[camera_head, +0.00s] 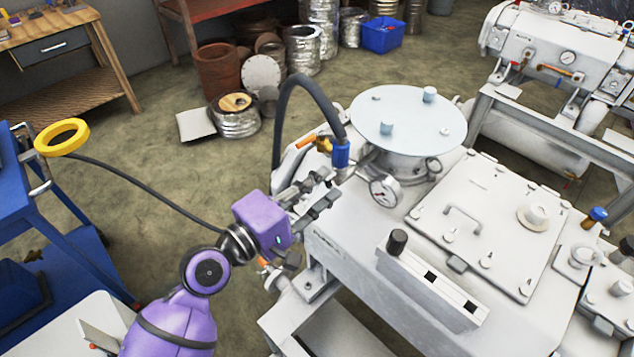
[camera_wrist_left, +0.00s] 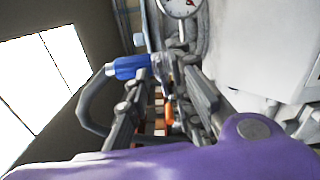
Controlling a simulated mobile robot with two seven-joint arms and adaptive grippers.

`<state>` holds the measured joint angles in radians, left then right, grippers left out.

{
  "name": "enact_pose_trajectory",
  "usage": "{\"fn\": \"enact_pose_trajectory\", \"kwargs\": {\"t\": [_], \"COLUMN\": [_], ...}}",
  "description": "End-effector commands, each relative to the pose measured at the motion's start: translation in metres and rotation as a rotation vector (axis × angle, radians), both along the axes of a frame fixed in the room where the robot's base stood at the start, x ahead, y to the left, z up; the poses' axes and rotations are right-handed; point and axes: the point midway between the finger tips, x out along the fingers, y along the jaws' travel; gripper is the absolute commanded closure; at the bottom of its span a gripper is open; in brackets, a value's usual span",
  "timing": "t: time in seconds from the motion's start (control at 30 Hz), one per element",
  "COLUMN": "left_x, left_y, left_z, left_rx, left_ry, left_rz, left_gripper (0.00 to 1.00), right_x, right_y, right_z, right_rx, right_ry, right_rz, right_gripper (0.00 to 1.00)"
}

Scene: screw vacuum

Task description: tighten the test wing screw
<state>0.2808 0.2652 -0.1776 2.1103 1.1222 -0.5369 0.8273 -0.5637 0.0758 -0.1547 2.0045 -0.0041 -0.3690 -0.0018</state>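My left gripper (camera_head: 322,190) reaches in from the lower left, at the near left corner of the white vacuum machine (camera_head: 345,225). Its fingertips are close to the pressure gauge (camera_head: 384,191) and below the blue hose connector (camera_head: 341,154). In the left wrist view the two fingers (camera_wrist_left: 174,78) stand apart with a gap between them. The gauge (camera_wrist_left: 180,7) and the blue connector (camera_wrist_left: 128,67) show past the fingertips. Small grey fittings lie at the fingertips, but I cannot make out the test wing screw among them. My right gripper is not in view.
A black hose (camera_head: 287,101) arches up behind the gripper. A round lid (camera_head: 408,117) and a flat hatch with a handle (camera_head: 490,222) top the machine. A blue cart with a yellow ring (camera_head: 62,137) stands at the left. Open floor lies between.

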Motion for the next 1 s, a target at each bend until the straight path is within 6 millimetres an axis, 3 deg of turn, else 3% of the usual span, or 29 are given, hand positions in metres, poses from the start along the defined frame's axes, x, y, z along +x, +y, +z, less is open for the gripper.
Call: {"fn": "enact_pose_trajectory", "kwargs": {"t": [0.13,0.57,1.0], "left_x": [-0.0001,0.0002,-0.0005], "left_y": [0.0002,0.0008,-0.0002], "left_z": [0.0001,-0.0002,-0.0004], "left_rx": [0.000,0.042,0.254], "left_ry": [0.000,-0.042,-0.255], "left_rz": [0.000,0.001,-0.001], "left_gripper": [1.00,1.00,1.00], "right_x": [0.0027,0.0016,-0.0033], "right_y": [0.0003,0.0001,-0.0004], "right_z": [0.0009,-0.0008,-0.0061], "right_rx": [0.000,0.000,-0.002], "right_ry": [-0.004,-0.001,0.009], "right_rz": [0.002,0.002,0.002], "right_gripper": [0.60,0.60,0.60]}}
